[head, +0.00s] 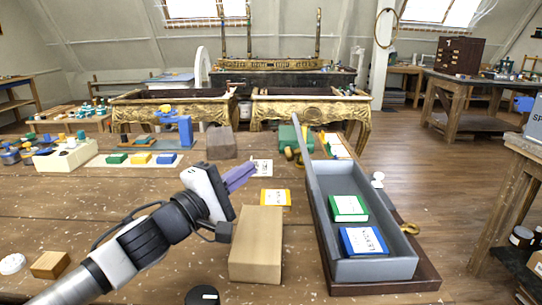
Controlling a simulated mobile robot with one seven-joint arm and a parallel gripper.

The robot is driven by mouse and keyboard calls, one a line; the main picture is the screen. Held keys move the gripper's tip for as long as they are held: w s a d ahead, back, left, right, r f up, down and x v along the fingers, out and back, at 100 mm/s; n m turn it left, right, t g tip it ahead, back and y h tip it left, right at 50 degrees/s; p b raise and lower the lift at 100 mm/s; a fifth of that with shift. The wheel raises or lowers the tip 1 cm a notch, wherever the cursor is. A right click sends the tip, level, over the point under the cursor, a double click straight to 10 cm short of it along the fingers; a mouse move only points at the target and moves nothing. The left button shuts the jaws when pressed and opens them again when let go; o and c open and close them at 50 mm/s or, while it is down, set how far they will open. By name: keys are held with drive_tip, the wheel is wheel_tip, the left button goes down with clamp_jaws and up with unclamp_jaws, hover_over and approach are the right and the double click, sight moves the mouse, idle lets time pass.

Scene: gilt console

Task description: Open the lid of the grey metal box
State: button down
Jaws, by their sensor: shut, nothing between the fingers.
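The grey metal box (402,268) sits on a dark wooden base at the right of the workbench. Its top is open, and a green-and-white block (348,207) and a blue-and-white block (363,241) lie inside. A thin grey panel, seemingly its lid (312,165), stands raised along the box's left side, seen almost edge-on. My gripper (240,176), with purple fingers, is shut and empty. It is above the bench, left of the box and apart from the lid. The exact angle of the lid is hard to tell.
A plain wooden block (256,244) stands between my arm and the box. A yellow-and-white block (275,198) lies behind it. A green object with brass parts (290,138) is near the lid's far end. Gilt consoles (310,108) stand beyond the bench.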

drive_tip(key=d, duration=0.1)
drive_tip(key=w+d+r+p, duration=0.1)
drive_tip(key=d, duration=0.1)
drive_tip(key=d+p, duration=0.1)
drive_tip(key=d, duration=0.1)
drive_tip(key=shift+w+d+r, duration=0.25)
drive_tip(key=shift+w, duration=0.15)
